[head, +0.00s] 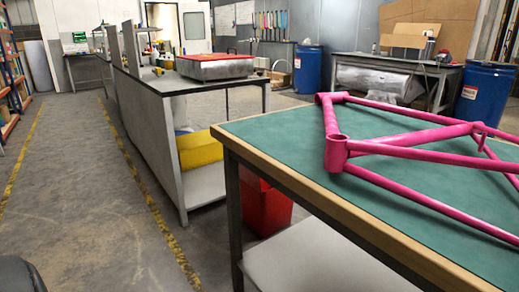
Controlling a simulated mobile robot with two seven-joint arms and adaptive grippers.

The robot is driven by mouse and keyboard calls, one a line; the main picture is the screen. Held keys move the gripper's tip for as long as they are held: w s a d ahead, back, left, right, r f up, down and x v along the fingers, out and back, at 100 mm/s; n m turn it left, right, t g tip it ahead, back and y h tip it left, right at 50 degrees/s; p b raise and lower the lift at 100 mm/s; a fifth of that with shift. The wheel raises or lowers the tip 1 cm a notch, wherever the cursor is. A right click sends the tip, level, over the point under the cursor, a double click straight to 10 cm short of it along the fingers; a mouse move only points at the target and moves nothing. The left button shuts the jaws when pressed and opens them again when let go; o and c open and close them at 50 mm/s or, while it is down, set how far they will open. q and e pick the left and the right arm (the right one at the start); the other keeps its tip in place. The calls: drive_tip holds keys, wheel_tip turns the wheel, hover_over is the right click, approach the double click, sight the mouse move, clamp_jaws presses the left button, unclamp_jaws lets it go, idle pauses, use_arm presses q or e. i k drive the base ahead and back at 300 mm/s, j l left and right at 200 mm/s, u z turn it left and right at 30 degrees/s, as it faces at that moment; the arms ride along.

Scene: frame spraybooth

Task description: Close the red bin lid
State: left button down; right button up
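A red bin (265,206) stands on the floor in the head view, partly behind the leg of the green-topped table. The tabletop hides its upper part, so I cannot see its lid or tell whether it is open or shut. Neither of my grippers is in view.
The green-topped table (262,128) at right carries a pink bicycle frame (405,140). A grey workbench (150,130) with a red-topped metal box (215,67) stands left of it. Blue barrels (307,70) stand behind. The floor aisle (75,190) at left is clear.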

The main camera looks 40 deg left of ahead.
sight(247, 175)
drive_tip(key=j+z, duration=0.2)
drive_tip(key=j, duration=0.15)
drive_tip(key=k+j+z, duration=0.2)
drive_tip(key=j, duration=0.15)
drive_tip(key=j+z, duration=0.2)
drive_tip(key=j, duration=0.15)
drive_tip(key=k+j+z, duration=0.1)
drive_tip(key=j, duration=0.25)
drive_tip(key=k+j+z, duration=0.15)
drive_tip(key=j, duration=0.2)
drive_tip(key=k+j+z, duration=0.1)
drive_tip(key=j, duration=0.25)
drive_tip(key=k+j, duration=0.2)
drive_tip(key=j, duration=0.15)
drive_tip(key=k+j, duration=0.2)
drive_tip(key=j, duration=0.15)
drive_tip(key=k+j, duration=0.2)
drive_tip(key=j+z, duration=0.05)
drive_tip(key=j, duration=0.1)
